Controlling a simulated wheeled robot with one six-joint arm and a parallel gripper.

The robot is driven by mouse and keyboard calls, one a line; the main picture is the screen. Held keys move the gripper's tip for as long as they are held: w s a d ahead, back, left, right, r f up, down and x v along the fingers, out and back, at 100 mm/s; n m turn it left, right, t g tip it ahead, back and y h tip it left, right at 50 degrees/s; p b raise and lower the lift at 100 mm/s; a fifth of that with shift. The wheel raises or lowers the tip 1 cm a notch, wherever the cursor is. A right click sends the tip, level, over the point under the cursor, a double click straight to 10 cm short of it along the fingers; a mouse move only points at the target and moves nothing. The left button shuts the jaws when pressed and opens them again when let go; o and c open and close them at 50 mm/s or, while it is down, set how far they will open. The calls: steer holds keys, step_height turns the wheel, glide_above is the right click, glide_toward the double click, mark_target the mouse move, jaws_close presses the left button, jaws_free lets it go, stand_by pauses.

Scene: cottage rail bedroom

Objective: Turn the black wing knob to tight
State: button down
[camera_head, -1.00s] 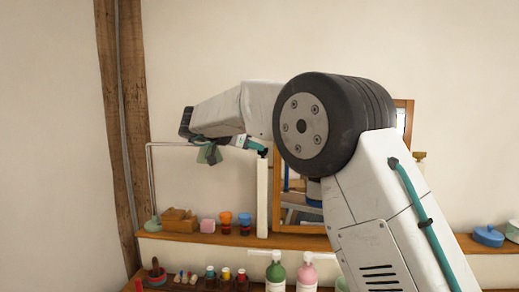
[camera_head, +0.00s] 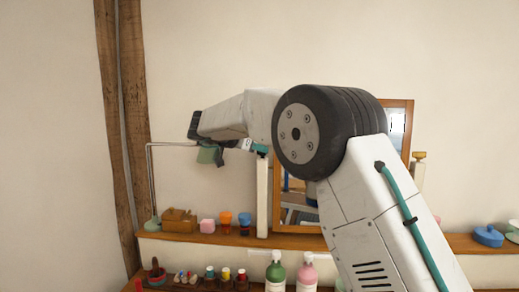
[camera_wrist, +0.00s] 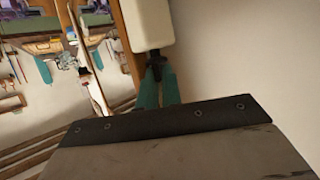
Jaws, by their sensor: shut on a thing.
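The black wing knob (camera_wrist: 155,66) shows in the wrist view at the end of a pale post (camera_wrist: 147,24). The teal fingers of my gripper (camera_wrist: 158,84) come together on the knob, one on each side, and partly cover it. In the head view my gripper (camera_head: 258,149) is at the top of the left pale post (camera_head: 262,195), beside the wood-framed mirror (camera_head: 293,215). The knob cannot be made out there. I see no tight mark in either view.
A wooden shelf (camera_head: 355,240) runs below, holding a wooden box (camera_head: 178,221), a pink block (camera_head: 207,226), an orange cup (camera_head: 226,219) and a blue lidded dish (camera_head: 488,236). Green (camera_head: 275,270) and pink (camera_head: 307,272) bottles stand lower. The wall above is bare.

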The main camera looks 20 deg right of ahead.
steer(key=shift+w+m+g+h, duration=0.15)
steer(key=shift+m+g+h, duration=0.25)
steer(key=shift+m+g, duration=0.9)
steer(key=c, duration=1.6)
jaws_free()
steer(key=shift+a, duration=0.1)
steer(key=v, duration=0.7)
steer(key=shift+a+r, duration=0.2)
steer(key=shift+a, duration=0.1)
